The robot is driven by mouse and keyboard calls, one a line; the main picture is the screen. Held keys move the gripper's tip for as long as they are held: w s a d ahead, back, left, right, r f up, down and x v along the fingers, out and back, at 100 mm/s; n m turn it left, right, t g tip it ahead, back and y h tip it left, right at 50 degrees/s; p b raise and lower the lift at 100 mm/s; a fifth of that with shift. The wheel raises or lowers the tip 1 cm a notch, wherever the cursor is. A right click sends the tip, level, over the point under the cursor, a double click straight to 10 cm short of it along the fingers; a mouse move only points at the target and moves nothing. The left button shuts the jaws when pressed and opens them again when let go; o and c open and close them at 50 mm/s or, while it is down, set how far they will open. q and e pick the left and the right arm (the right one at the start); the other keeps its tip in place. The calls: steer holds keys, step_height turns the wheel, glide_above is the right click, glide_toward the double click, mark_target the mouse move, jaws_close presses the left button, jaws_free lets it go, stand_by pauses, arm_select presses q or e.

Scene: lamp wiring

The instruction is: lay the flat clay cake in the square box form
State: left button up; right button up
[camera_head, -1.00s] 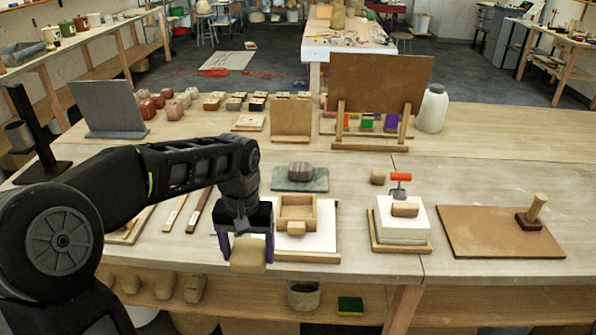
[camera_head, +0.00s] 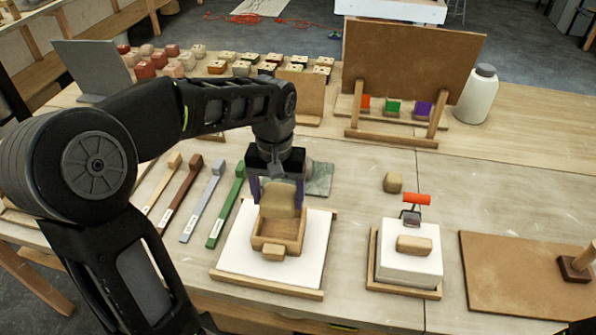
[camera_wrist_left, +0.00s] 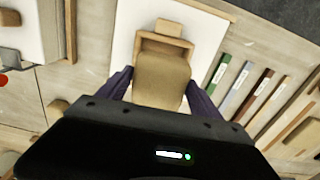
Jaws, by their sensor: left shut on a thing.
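The flat clay cake (camera_head: 279,200) is tan and rounded at the corners. My left gripper (camera_head: 276,193) is shut on it, one purple finger on each side, and it also shows in the left wrist view (camera_wrist_left: 161,80). The square box form (camera_head: 266,242) is an open wooden frame with a block handle at its front, standing on a white board (camera_head: 227,256). The cake is over the back part of the form and covers much of its opening. I cannot tell whether it touches the form. In the left wrist view the form's handle side (camera_wrist_left: 168,28) shows beyond the cake. My right gripper is not in view.
Several labelled strips, one green (camera_head: 226,210), lie left of the board. A white block (camera_head: 410,255) with a roller tool (camera_head: 414,205) stands to the right, with a small clay lump (camera_head: 393,182) behind it. A brown board (camera_head: 520,270) lies far right.

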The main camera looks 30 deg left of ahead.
arm_select(q)
steer(key=shift+r, duration=0.15)
stand_by(0.3)
steer(key=b, duration=0.4)
glide_above(280, 232)
steer(key=shift+f, duration=2.7)
steer(key=shift+f+b, duration=0.5)
steer(key=shift+f, duration=0.05)
steer(key=o, duration=2)
